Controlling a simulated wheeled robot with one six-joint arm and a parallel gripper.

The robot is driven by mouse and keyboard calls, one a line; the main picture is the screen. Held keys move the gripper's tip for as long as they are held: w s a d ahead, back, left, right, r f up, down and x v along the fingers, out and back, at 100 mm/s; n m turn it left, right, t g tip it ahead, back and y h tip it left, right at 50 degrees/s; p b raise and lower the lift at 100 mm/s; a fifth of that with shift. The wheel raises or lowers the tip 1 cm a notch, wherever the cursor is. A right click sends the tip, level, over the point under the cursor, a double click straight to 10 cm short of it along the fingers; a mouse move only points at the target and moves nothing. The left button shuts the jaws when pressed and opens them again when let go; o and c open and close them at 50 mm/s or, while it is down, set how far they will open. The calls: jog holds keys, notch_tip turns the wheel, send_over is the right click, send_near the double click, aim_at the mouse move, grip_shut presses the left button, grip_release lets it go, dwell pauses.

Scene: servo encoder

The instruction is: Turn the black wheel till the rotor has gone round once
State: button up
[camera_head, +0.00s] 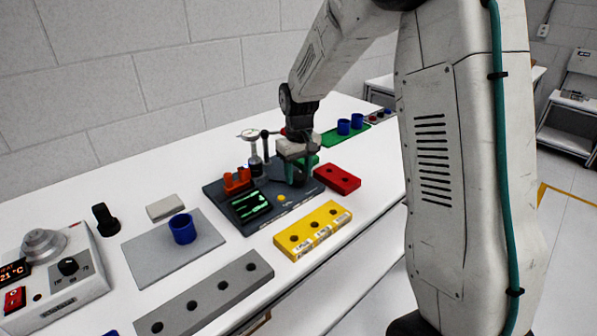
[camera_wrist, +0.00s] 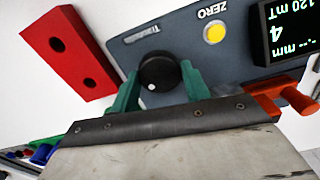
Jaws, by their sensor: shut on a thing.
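The black wheel (camera_wrist: 160,72) sits on the front of the dark blue-grey servo unit (camera_wrist: 225,68) in the wrist view. A white dot shows low on its face, left of centre. My gripper (camera_wrist: 160,84) has its green fingers on either side of the wheel and is shut on it. In the head view my gripper (camera_head: 297,174) is down at the unit's right end and hides the wheel. I cannot make out the rotor for sure.
The unit has a yellow ZERO button (camera_wrist: 214,33) and a screen (camera_wrist: 288,30), upside down in the wrist view, reading "120 mT" and "4". A red block (camera_head: 338,179) and a yellow block (camera_head: 313,230) lie close by. Orange parts (camera_head: 237,180) stand behind the screen.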

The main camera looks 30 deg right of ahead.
aim_at(298, 175)
jog(key=m, duration=0.5)
jog(key=shift+m, duration=2.4)
jog(key=o, duration=1)
notch_tip(298, 175, up, 8)
jog(key=shift+a+f, duration=0.1)
